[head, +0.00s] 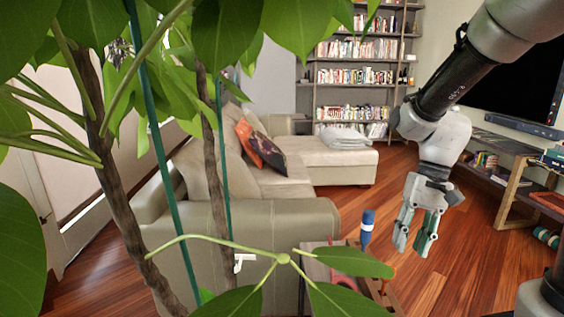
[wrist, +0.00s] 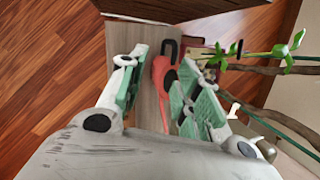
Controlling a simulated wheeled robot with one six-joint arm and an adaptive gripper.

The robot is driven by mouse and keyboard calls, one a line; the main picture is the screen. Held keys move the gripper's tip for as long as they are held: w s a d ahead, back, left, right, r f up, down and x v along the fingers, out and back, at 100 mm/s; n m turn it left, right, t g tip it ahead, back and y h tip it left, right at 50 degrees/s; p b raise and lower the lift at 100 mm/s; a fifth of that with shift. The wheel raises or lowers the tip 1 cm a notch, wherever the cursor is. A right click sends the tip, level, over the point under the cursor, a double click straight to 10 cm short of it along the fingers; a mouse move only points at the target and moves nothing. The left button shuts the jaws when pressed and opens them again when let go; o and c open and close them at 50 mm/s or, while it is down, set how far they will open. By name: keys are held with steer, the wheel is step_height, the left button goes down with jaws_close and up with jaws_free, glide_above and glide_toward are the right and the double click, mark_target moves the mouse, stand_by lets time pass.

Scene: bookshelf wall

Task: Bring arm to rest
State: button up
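My arm reaches down from the upper right in the head view, bent at the elbow. My gripper (head: 416,245) hangs from it with its fingers pointing down and a gap between them. It shows in the wrist view (wrist: 163,68) with its green-padded fingers apart and nothing held between them. Beyond the fingers in the wrist view is a red object (wrist: 164,78) on a small wooden table (wrist: 146,112). The red object also shows in the head view (head: 343,279), partly hidden by leaves.
A large leafy plant (head: 208,150) fills the left foreground. A blue-and-white item (head: 367,226) stands by the small table. A beige sofa (head: 275,225), a bookshelf (head: 356,97) and a TV bench (head: 508,150) lie around. Wooden floor (head: 462,262) is clear right of my gripper.

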steer(key=s+d+r+n+t+h, duration=0.1)
steer(key=s+d+r+t+h, duration=0.1)
steer(key=s+d+r+t, duration=0.5)
step_height(320, 180, up, 4)
steer(key=s+d, duration=0.1)
steer(key=s, duration=0.1)
steer(key=shift+s+d+r+h, duration=0.2)
steer(key=shift+s+d+h, duration=0.1)
steer(key=shift+h, duration=0.1)
stand_by(1.3)
